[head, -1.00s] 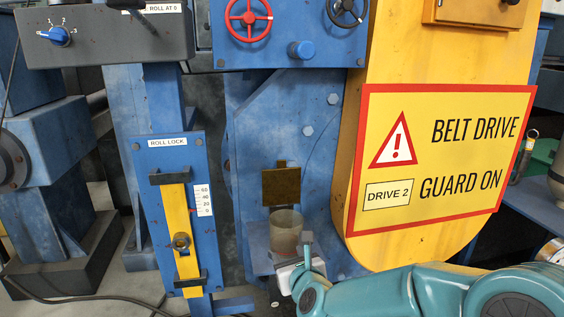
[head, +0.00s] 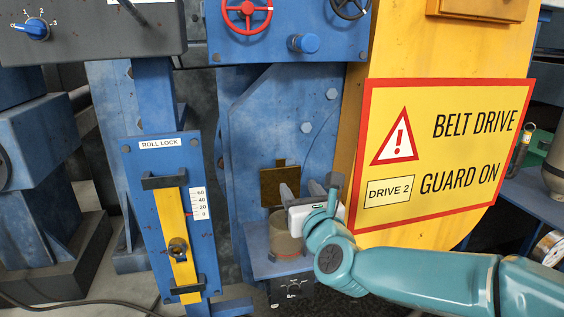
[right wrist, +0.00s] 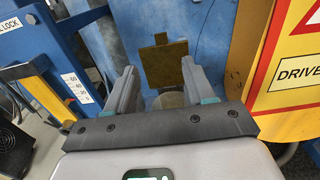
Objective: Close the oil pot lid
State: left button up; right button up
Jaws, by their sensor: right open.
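The oil pot (head: 284,246) is a brownish cylinder on a small blue shelf in the head view. Its lid, a square brass-brown plate (head: 270,187), stands upright behind the pot's mouth, so it is open. The lid also shows in the right wrist view (right wrist: 165,66), beyond the fingers, with part of the pot (right wrist: 168,100) below it. My right gripper (head: 304,190) is open and empty, in front of the lid and above the pot's right side. It hides part of the pot's rim. In the wrist view its fingertips (right wrist: 158,68) flank the lid without visible contact. My left gripper is out of view.
The yellow belt guard with its warning sign (head: 440,150) stands close on the right. The blue roll lock panel (head: 147,215) with a yellow bar is on the left. A red handwheel (head: 247,12) and a blue knob (head: 303,43) sit above.

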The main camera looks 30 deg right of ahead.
aim_at(281, 160)
jog(key=p+x, duration=0.4)
jog(key=x, duration=0.9)
jog(key=shift+w+d+p, duration=0.15)
jog(key=shift+w+p, duration=0.2)
jog(key=shift+w, duration=0.25)
